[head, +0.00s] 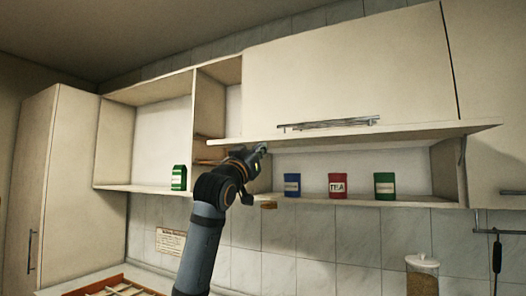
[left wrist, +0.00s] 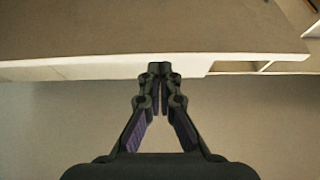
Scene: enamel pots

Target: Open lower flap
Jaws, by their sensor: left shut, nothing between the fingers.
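The lower flap (head: 420,132) is a cream panel below the big upper door (head: 350,70). It stands raised, jutting out roughly level, with the compartment under it exposed. Metal bar handles (head: 328,124) show along the door's bottom edge; I cannot tell which panel each belongs to. My left gripper (head: 262,150) is at the flap's left part, just below its edge. In the left wrist view the left gripper (left wrist: 160,70) is shut and empty, its tips overlapping a pale panel edge (left wrist: 100,66). I cannot tell whether they touch. My right gripper is out of view.
Blue (head: 292,185), red "TEA" (head: 338,185) and green (head: 384,186) tins stand in the exposed compartment. A green carton (head: 179,177) sits on the open left shelf. A tall cupboard (head: 50,190) is at left. A jar (head: 422,275) and hanging utensil (head: 497,257) are lower right.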

